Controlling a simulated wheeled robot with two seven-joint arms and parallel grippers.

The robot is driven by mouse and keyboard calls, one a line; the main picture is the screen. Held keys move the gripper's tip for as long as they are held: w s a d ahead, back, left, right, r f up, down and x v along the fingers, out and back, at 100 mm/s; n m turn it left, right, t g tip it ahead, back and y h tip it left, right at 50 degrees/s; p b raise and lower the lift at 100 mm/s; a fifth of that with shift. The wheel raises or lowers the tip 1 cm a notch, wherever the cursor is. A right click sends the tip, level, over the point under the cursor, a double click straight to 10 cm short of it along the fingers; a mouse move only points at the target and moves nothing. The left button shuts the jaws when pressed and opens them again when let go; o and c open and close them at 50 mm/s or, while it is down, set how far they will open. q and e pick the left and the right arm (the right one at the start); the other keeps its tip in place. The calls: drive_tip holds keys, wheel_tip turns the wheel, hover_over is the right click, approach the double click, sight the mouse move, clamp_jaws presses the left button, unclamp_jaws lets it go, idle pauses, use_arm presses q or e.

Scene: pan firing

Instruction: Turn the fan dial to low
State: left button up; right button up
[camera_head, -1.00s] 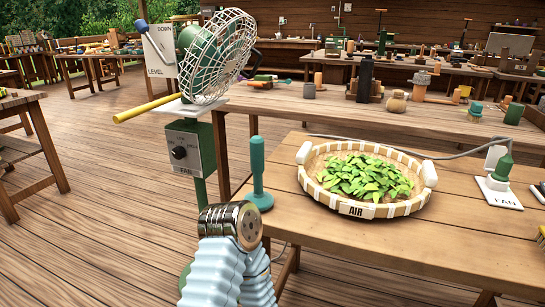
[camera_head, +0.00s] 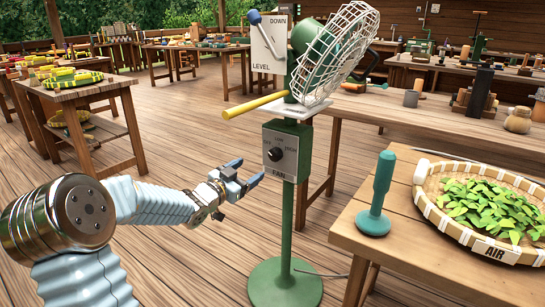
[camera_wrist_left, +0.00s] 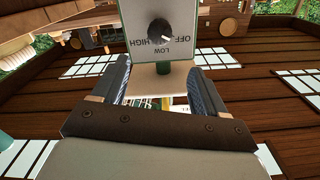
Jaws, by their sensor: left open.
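The fan dial (camera_head: 276,154) is a dark round knob on the grey panel of a green fan control box (camera_head: 284,145). OFF, LOW and HIGH are printed around it. In the left wrist view the panel shows upside down, and the white mark on the dial (camera_wrist_left: 161,32) points toward OFF. My left gripper (camera_head: 246,172) is open and empty, a little left of and below the dial, apart from it. In the left wrist view its fingers (camera_wrist_left: 159,68) stand apart, with the dial ahead between and beyond them. My right gripper is not in view.
The green fan with white guard (camera_head: 335,50), a yellow rod (camera_head: 255,105) and the LEVEL lever (camera_head: 255,20) are above the box. A green post and round base (camera_head: 285,283) stand below. A table at right holds a teal handled tool (camera_head: 376,195) and leaf basket (camera_head: 425,195).

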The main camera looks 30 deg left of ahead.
sight(273, 155)
use_arm(q)
drive_tip(key=w, duration=0.4)
drive_tip(key=w+p, duration=0.1)
drive_tip(key=w, duration=0.3)
drive_tip(key=w+d, duration=0.1)
drive_tip(key=w, duration=0.4)
drive_tip(key=shift+w+f, duration=0.1)
drive_tip(key=shift+f, duration=0.05)
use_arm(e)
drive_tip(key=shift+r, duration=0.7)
